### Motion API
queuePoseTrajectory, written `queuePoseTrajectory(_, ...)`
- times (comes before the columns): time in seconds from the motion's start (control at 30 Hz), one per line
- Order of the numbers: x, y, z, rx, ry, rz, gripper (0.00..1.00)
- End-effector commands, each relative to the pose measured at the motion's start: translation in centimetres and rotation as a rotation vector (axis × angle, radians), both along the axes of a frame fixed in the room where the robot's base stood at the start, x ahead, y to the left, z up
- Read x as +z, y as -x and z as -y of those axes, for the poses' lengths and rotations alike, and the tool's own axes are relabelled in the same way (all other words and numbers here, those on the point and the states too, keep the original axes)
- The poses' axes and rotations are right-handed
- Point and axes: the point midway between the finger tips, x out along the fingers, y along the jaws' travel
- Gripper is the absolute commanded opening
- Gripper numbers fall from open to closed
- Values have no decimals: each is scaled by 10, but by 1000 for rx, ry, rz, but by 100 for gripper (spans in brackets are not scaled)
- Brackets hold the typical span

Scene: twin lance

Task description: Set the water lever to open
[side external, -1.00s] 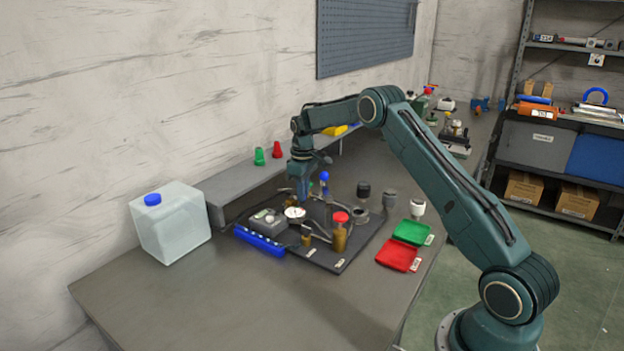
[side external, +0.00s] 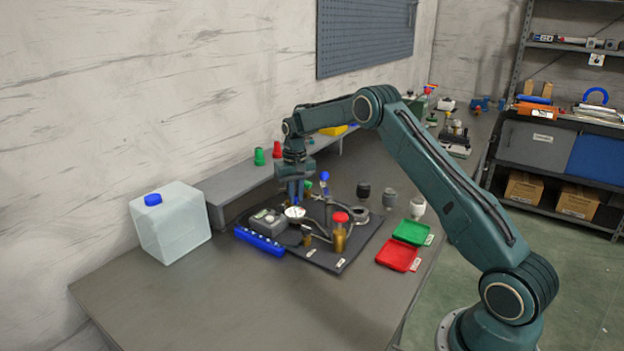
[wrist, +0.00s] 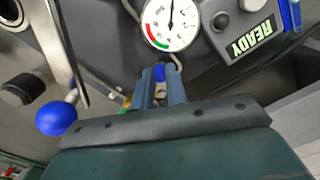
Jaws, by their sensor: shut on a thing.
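My gripper (side external: 295,203) points down over the black board (side external: 350,255), just behind the white dial gauge (side external: 294,213). In the wrist view my gripper (wrist: 160,80) is shut on a small bright blue part (wrist: 160,72) between its fingertips, close below the gauge (wrist: 171,22). Most of that part is hidden, so I cannot tell for sure whether it is the water lever. A blue ball knob (side external: 325,176) on a metal stem stands to the right of the gripper. The knob also shows at the left in the wrist view (wrist: 56,118), apart from the fingers.
A grey box with a READY display (wrist: 250,38) sits by the gauge. Green (side external: 411,232) and red (side external: 397,255) trays lie to the right. A shelf (side external: 235,190) runs behind. The front left table is clear.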

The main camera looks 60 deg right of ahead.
Motion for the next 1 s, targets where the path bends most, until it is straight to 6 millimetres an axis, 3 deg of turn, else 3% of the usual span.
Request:
queuePoseTrajectory(0.7, 0, -25, -14, -670, 1, 5, 0)
queuePoseTrajectory(1.0, 0, -32, -15, -856, 1, 4, 0)
